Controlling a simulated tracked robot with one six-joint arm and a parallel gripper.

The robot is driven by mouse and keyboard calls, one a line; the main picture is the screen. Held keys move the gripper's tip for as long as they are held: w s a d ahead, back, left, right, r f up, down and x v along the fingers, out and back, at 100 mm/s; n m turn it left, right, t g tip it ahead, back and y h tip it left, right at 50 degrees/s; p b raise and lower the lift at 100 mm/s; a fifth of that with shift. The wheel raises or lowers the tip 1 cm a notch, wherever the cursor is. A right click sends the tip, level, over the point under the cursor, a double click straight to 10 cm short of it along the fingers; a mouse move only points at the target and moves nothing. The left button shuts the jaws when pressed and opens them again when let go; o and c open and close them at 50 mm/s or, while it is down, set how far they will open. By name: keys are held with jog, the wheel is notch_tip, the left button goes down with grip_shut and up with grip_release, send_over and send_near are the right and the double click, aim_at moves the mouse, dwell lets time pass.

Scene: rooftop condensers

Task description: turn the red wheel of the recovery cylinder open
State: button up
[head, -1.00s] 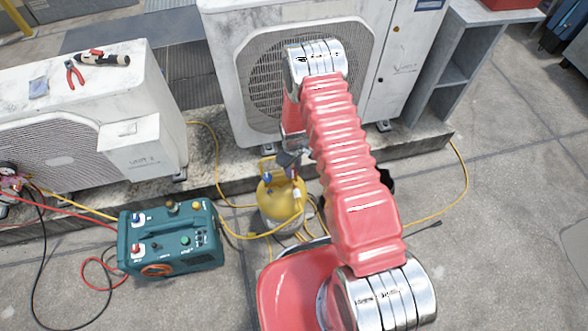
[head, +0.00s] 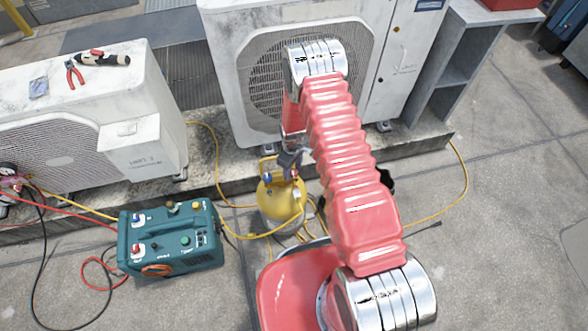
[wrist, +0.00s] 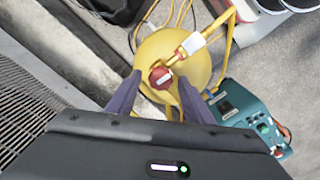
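The yellow recovery cylinder (head: 283,200) stands upright on the ground below my gripper (head: 289,172). In the wrist view, the red wheel (wrist: 160,78) with a white mark lies on top of the yellow cylinder (wrist: 190,57). My gripper (wrist: 159,76) is open, with one dark finger on each side of the red wheel and gaps visible between them. I cannot tell whether the fingertips are down at the wheel's height. In the head view my gripper mostly hides the red wheel.
A teal recovery machine (head: 172,240) stands left of the cylinder. Yellow hoses (head: 245,235) run around the cylinder. Behind it are a concrete kerb (head: 230,170) and a white condenser (head: 225,75). Open paving lies to the right.

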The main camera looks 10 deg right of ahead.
aim_at(293, 172)
jog(key=shift+r, duration=0.1)
notch_tip(293, 172, up, 14)
jog(key=shift+f, duration=0.25)
dwell(0.7)
dwell(0.4)
